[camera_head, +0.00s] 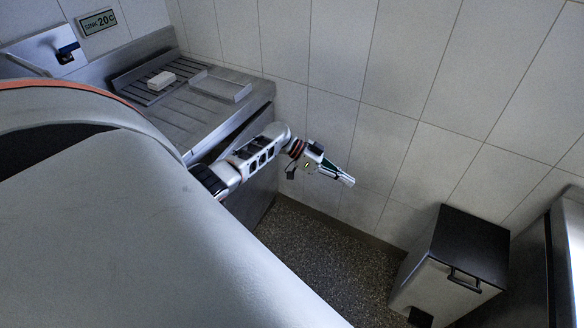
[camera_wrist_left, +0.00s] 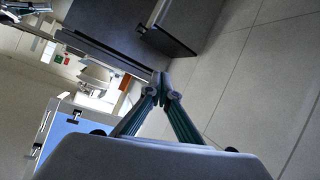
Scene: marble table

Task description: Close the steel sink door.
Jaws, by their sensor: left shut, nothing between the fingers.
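The steel sink unit (camera_head: 178,122) stands at the upper left against the tiled wall in the head view. Below its top, a dark steel panel (camera_head: 262,190) shows behind my left forearm. I cannot tell whether this panel is the sink door or how far the door is open; my body and arm hide much of the front. My left gripper (camera_head: 348,181) is shut and empty, out to the right of the sink unit over the floor. Its fingertips meet in the left wrist view (camera_wrist_left: 164,88). My right gripper is not in view.
A bin with a black lid (camera_head: 468,246) stands at the lower right. Speckled floor (camera_head: 320,255) is clear between sink unit and bin.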

